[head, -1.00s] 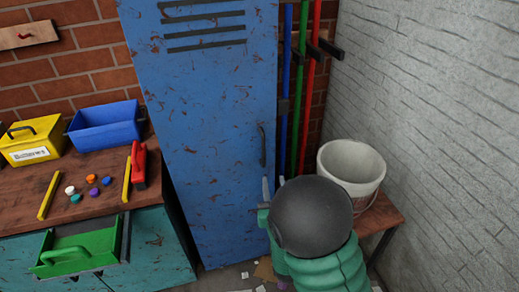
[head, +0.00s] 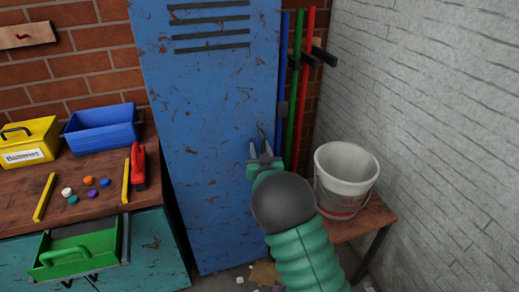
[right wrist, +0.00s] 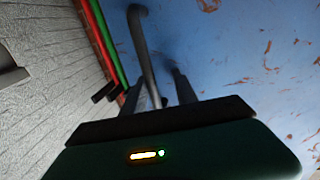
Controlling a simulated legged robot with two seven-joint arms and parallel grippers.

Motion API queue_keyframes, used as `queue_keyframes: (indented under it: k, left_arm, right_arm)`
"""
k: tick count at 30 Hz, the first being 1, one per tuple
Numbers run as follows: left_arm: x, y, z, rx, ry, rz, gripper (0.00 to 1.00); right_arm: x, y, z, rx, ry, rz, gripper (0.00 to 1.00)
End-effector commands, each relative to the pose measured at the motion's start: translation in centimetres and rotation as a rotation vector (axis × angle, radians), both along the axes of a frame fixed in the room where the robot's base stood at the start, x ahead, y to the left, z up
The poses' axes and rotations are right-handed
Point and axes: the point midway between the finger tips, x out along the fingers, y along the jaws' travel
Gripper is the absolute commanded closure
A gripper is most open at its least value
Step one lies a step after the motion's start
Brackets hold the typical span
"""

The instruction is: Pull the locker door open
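The blue locker door (head: 215,110), scuffed with rust and slotted at the top, stands upright in the head view and looks shut. Its dark bar handle (head: 263,140) is near the right edge; the right wrist view shows it as a curved grey bar (right wrist: 144,45). My right gripper (head: 261,154) is at the handle's lower part. In the right wrist view its two fingers (right wrist: 167,88) are apart, with the handle reaching down between them, nearer the left finger. I cannot see clear contact on both sides. My left gripper is not in view.
A white bucket (head: 345,178) stands on a small wooden bench (head: 373,216) right of my right arm. Blue, green and red poles (head: 298,90) stand beside the locker. A workbench (head: 95,210) with bins and small items is at left. A grey wall (head: 440,130) bounds the right.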

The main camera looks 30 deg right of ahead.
Motion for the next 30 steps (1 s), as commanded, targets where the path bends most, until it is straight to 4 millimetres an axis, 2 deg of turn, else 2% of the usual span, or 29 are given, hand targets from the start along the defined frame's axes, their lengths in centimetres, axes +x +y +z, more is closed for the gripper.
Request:
queue_keyframes:
  k: [4,9,12,30]
  left_arm:
    - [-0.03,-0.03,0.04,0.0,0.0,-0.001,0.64]
    - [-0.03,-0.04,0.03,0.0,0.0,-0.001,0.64]
    - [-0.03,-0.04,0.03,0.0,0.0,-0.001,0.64]
    - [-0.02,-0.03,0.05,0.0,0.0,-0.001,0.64]
  right_arm:
    - [-0.08,-0.2,0.12,0.0,-0.002,-0.002,0.68]
    - [-0.07,0.02,0.15,-0.002,-0.001,-0.002,0.91]
    - [-0.13,0.06,0.2,-0.003,-0.002,-0.004,1.0]
    - [-0.14,0.07,0.43,-0.003,-0.007,-0.002,1.0]
